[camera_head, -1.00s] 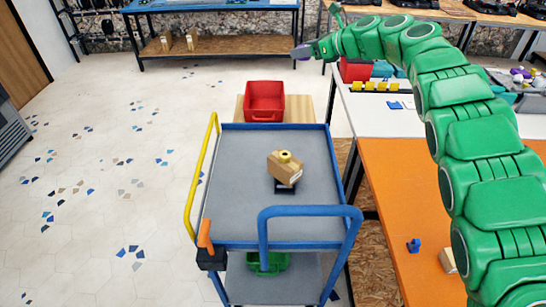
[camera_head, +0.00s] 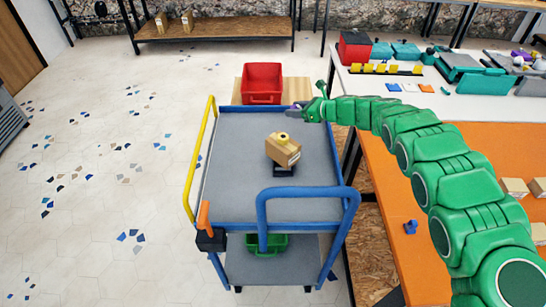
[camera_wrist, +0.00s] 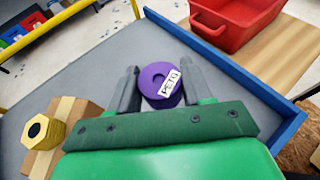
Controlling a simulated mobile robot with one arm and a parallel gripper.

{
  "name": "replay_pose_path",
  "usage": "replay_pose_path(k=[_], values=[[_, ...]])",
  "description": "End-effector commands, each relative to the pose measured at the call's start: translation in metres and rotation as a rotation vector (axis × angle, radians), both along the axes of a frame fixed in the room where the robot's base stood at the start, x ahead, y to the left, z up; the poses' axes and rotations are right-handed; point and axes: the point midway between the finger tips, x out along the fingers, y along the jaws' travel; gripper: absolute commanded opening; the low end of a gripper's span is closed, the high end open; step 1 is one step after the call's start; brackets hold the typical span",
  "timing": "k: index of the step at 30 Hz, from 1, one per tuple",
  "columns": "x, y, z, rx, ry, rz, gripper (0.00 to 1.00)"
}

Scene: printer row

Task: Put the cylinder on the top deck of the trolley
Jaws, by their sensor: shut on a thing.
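The purple cylinder (camera_wrist: 176,72) has a white label that reads PETG and a dark hole in its end. In the wrist view it sits between the two fingers of my gripper (camera_wrist: 160,67), which is shut on it. In the head view my gripper (camera_head: 298,107) is at the far right corner of the blue-edged trolley, and the cylinder is mostly hidden there. The trolley's grey top deck (camera_head: 235,170) lies below the gripper, and it also shows in the wrist view (camera_wrist: 98,70). I cannot tell whether the cylinder touches the deck.
A cardboard box (camera_head: 285,152) with a yellow piece (camera_head: 283,136) on it stands on the deck, right of centre. A red bin (camera_head: 263,82) is beyond the trolley's far edge. The deck's left half is clear. An orange-topped table (camera_head: 385,210) stands right of the trolley.

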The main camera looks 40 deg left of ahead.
Motion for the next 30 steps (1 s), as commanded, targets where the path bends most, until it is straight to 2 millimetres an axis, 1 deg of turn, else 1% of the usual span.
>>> replay_pose_path(k=[7,15,23,30], values=[[0.0,0.0,-0.019,0.0,0.001,0.0,0.2],[0.0,0.0,-0.056,-0.001,0.002,-0.002,0.2],[0.001,0.0,-0.068,0.0,0.001,-0.003,0.2],[0.0,0.0,-0.095,-0.001,0.003,-0.001,0.2]])
